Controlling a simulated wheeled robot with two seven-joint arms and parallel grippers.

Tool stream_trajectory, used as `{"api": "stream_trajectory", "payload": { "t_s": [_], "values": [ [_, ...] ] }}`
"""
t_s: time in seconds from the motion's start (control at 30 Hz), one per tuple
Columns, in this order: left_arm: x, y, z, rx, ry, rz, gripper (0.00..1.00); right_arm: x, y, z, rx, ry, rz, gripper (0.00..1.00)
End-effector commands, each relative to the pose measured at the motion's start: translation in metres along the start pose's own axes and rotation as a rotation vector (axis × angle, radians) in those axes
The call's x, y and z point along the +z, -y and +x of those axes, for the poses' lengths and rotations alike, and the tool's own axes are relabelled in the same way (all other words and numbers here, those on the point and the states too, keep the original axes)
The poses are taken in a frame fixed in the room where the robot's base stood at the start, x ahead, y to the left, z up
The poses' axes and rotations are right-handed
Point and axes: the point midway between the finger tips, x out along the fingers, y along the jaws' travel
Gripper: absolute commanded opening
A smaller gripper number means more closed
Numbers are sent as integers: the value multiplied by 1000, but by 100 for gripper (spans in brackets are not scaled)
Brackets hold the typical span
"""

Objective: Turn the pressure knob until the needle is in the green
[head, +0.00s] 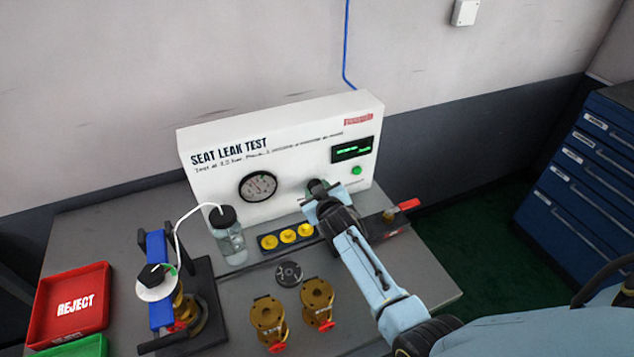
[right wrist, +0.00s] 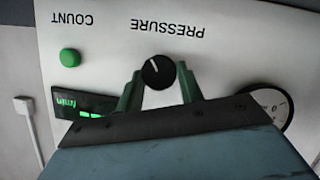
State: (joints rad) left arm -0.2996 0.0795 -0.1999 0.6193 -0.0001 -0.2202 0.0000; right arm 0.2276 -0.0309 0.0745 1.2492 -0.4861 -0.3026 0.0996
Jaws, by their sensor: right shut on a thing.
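The pressure knob (right wrist: 158,70) is round and black with a white pointer line. In the right wrist view it sits on the white panel between the green fingers of my right gripper (right wrist: 158,82), which is shut on it. In the head view my right gripper (head: 318,190) reaches the panel (head: 285,150), and the knob is mostly hidden behind it. The round pressure gauge (head: 258,186) is left of the gripper. Its needle and colored zone are too small to read. In the right wrist view the gauge (right wrist: 278,106) is partly covered by my gripper. My left gripper is not in view.
A green button (head: 356,170) and a lit display (head: 352,149) are right of the knob. A jar (head: 229,243), a yellow-capped strip (head: 287,237), brass valves (head: 268,316), a clamp fixture (head: 159,252) and a red REJECT tray (head: 72,331) stand on the grey bench.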

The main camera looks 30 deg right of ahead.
Motion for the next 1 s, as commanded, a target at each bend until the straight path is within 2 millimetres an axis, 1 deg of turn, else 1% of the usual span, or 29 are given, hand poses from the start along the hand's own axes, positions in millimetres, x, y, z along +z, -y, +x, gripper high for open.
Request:
{"api": "stream_trajectory", "payload": {
  "t_s": [0.03, 0.3, 0.6, 1.0],
  "values": [
    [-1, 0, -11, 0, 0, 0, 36, -4, -3, -2, -17, 2, 39, 14],
    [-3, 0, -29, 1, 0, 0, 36, -1, -5, -1, -100, 1, 241, 14],
    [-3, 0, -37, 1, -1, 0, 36, 0, -5, 0, -158, -1, 381, 14],
    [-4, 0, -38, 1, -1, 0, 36, 1, -5, 1, -179, -2, 430, 14]
  ]
}}
